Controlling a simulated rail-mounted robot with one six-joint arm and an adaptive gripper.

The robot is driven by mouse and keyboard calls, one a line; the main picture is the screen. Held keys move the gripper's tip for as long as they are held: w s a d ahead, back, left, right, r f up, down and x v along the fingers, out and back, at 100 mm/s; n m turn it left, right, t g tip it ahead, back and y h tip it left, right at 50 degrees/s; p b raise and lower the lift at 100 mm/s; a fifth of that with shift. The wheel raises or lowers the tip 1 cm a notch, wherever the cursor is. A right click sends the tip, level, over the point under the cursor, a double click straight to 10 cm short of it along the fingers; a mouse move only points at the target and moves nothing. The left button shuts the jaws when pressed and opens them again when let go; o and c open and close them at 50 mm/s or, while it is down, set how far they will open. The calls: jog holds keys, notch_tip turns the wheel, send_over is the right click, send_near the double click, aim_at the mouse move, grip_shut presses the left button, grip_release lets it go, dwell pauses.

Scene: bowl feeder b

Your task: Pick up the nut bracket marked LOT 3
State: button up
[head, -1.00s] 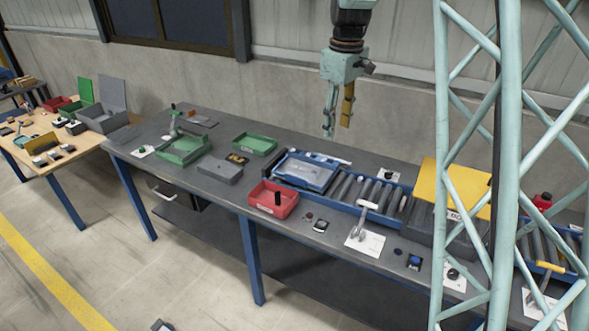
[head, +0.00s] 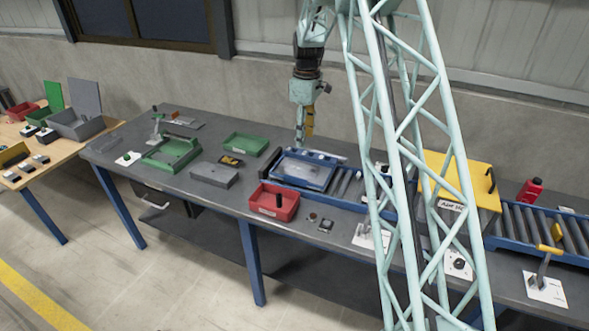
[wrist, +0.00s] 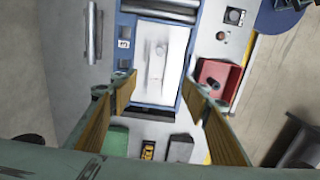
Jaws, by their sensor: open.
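My gripper (head: 305,135) is open and empty, pointing down above the back of the blue tray (head: 277,177). In the wrist view the spread fingers (wrist: 158,88) frame the near part of that blue tray (wrist: 123,72), which has a pale, blurred panel inside. A small white label reading 3 (wrist: 124,43) is on the tray's left side in that view. I cannot make out a nut bracket or a LOT 3 mark for certain. Some of the worktop is hidden behind my lattice column.
A red bin (head: 262,207) holding a dark upright piece stands in front of the tray. A green bin (head: 262,138), grey block (head: 214,174) and yellow-black item (head: 231,160) lie left. Rollers (head: 347,188) and a yellow-topped box (head: 458,177) stand right.

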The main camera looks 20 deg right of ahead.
jog(key=shift+w+f, duration=0.35)
jog(key=shift+f, duration=0.05)
jog(key=shift+f, duration=0.1)
send_over(303, 165)
jog(key=s, duration=0.2)
jog(key=shift+a+f, duration=0.25)
jog(key=shift+f, duration=1.85)
jog(key=shift+a+f, duration=0.2)
jog(key=shift+f, duration=1.9)
jog(key=shift+f, duration=0.1)
jog(key=shift+f, duration=2.55)
jog(key=shift+c, duration=0.4)
jog(key=c, duration=0.9)
